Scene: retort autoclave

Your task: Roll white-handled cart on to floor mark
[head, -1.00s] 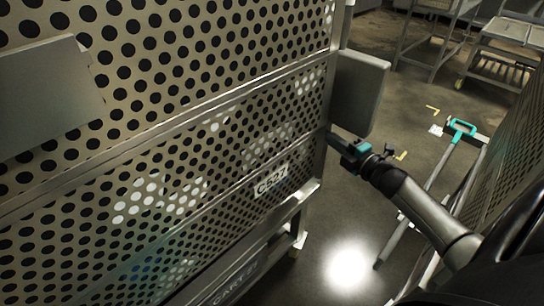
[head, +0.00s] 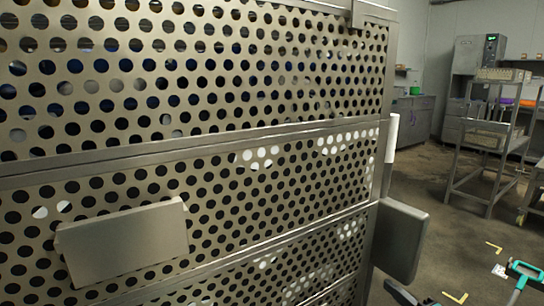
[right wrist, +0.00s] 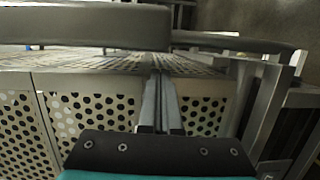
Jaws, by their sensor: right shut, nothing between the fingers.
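A large perforated metal cart (head: 200,165) fills the left and middle of the head view, very close to me. A white upright bar (head: 392,130), which looks like its handle, shows at its right edge. Yellow corner marks on the floor (head: 455,297) show at the lower right, with another corner (head: 493,247) farther back. My left gripper is out of view.
Grey pads (head: 400,240) stick out from the cart's right corner and its face (head: 125,240). A metal rack (head: 485,150) and cabinets (head: 415,115) stand at the back right. Open floor lies between.

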